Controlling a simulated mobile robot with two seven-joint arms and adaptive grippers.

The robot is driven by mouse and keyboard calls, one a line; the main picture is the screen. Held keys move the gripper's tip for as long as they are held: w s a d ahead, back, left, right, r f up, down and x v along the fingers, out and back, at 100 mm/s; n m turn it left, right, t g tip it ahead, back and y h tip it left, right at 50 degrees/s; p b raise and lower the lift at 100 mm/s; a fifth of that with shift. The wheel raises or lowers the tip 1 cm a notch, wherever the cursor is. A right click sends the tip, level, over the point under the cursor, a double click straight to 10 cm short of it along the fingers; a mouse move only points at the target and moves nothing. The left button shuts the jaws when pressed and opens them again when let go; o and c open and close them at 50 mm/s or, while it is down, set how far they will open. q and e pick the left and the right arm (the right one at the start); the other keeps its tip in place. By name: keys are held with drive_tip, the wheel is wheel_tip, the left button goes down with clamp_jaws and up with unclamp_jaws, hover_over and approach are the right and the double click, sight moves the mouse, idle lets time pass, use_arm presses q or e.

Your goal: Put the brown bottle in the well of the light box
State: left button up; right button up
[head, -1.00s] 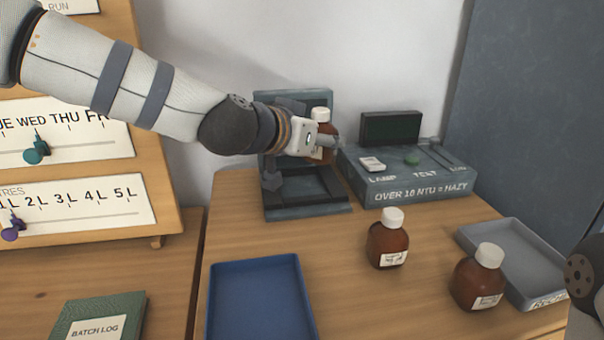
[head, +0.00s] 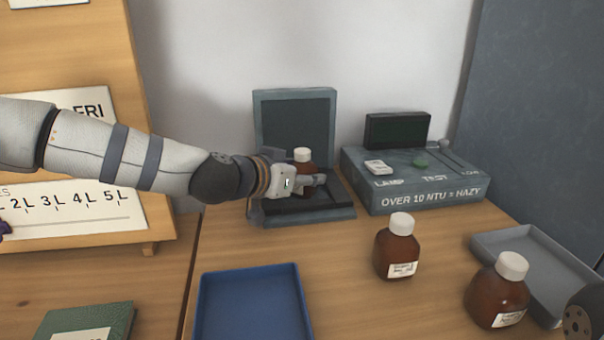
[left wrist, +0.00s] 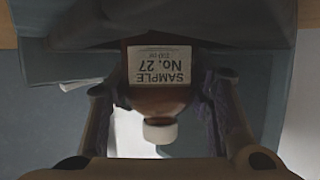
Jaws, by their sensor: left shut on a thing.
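A brown bottle with a white cap (head: 302,157) is held upright in my left gripper (head: 312,181), low over the base of the light box (head: 330,212). The light box has a dark upright back panel in a grey-green frame. In the left wrist view the bottle's label (left wrist: 160,65) reads "SAMPLE No. 27", upside down, between the two fingers (left wrist: 157,105). The gripper and arm hide the well and the bottle's lower part, so I cannot tell whether it touches the bottom. My right gripper is not clearly in view.
Two more brown bottles stand on the table, one in the middle (head: 396,247) and one at right (head: 497,292). A blue tray (head: 252,318) is in front, a grey tray (head: 497,238) at right. A meter box (head: 415,190) stands right of the light box.

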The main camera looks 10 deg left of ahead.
use_arm(q)
drive_tip(key=o, duration=1.4)
drive_tip(key=shift+o, duration=0.2)
drive_tip(key=shift+s+r, duration=0.1)
drive_tip(key=shift+r, duration=0.25)
drive_tip(key=p+v, duration=0.1)
drive_tip(key=v, duration=0.2)
drive_tip(key=p+v, duration=0.1)
drive_tip(key=v, duration=0.3)
drive_tip(key=p+v, duration=0.1)
drive_tip(key=v, duration=0.3)
drive_tip(key=shift+r, duration=0.25)
drive_tip(key=shift+s+a+f, duration=0.1)
drive_tip(key=shift+s+a, duration=0.1)
drive_tip(key=shift+s, duration=0.1)
drive_tip(key=shift+f, duration=0.15)
use_arm(e)
drive_tip(key=shift+t, duration=0.8)
drive_tip(key=w+r, duration=0.3)
drive_tip(key=w, duration=0.1)
drive_tip(key=shift+r, duration=0.4)
